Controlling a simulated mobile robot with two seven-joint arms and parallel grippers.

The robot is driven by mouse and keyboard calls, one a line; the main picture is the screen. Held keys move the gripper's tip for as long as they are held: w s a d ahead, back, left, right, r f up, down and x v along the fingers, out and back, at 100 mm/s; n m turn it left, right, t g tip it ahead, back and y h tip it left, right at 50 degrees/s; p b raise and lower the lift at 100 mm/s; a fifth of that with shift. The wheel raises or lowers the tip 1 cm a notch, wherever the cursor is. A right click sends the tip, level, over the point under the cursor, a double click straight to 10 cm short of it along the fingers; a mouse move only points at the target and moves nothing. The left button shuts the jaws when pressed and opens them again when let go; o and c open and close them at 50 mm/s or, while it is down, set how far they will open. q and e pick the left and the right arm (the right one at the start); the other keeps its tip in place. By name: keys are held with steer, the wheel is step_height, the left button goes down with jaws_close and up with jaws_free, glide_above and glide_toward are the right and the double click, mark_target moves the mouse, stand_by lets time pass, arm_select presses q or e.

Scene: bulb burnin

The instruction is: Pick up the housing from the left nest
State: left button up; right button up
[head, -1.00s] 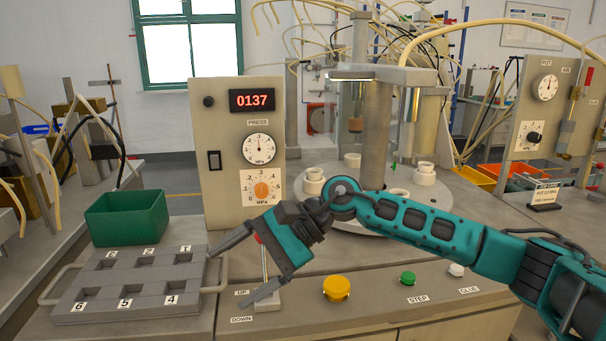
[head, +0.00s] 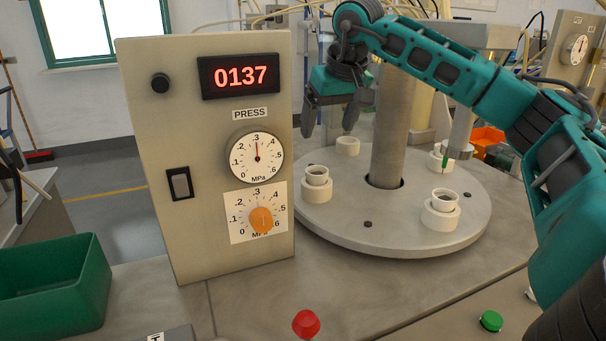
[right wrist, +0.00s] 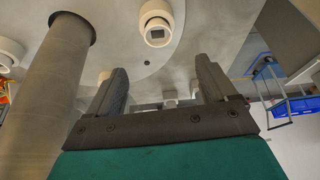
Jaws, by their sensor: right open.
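The left nest (head: 316,190) is a white ring on the round turntable (head: 360,238), beside the press panel. A white cup-like housing (head: 317,174) stands upright in it. My right gripper (head: 330,130) is open and empty, its fingers pointing down, above and behind the left nest in the head view. In the right wrist view my open fingers (right wrist: 166,85) have nothing between them. A white nest (right wrist: 157,20) with a dark square opening in its part shows beyond them; I cannot tell surely which nest. My left gripper is out of view.
The press panel (head: 150,190) stands close left of the gripper, and the grey column (head: 388,130) stands to its right. Other nests (head: 441,212) sit around the turntable. A green bin (head: 55,285) is at front left. A red knob (head: 306,324) stands in front.

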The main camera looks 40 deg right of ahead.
mark_target(318, 166)
steer(key=b+x, duration=0.2)
steer(key=x, duration=1)
steer(key=shift+d+f, duration=0.1)
steer(key=shift+f, duration=0.2)
steer(key=shift+c, duration=0.5)
steer(key=c, duration=1)
